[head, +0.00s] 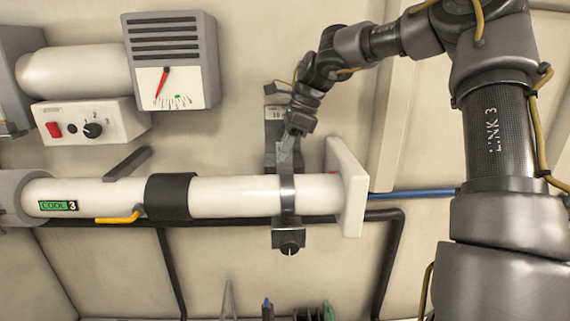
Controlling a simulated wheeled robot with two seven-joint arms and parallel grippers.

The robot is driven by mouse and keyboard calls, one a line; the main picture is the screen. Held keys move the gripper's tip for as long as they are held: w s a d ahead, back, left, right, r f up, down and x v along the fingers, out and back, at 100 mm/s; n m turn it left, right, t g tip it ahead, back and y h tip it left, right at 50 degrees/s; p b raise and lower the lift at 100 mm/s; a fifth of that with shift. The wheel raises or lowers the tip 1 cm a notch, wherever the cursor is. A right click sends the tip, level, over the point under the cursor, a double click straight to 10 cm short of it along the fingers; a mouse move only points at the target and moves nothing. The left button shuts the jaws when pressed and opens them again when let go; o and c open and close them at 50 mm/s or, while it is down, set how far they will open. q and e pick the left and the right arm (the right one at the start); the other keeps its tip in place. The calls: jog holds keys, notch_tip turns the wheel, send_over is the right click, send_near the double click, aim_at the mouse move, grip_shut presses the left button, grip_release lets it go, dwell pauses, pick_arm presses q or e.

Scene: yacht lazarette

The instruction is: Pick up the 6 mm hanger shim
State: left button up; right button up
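My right gripper (289,152) comes down from the upper right and points at the wall hanger bracket (276,128). Its fingers are small and seen almost edge-on, so I cannot tell whether they are open or hold anything. The bracket carries a small label, too small to read surely. A metal strap (288,195) below it wraps the white pipe (235,196), with a dark clamp block and knob (289,238) underneath. I cannot make out a shim marked 6 mm. My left gripper is not in view.
Several thin upright pieces (308,314) show at the bottom edge, mostly cut off. A gauge box (171,60) and a control box (92,120) are at the upper left. A white flange plate (347,188) and blue hose (412,194) lie right of the strap.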

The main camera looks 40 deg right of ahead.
grip_shut()
dwell(1.2)
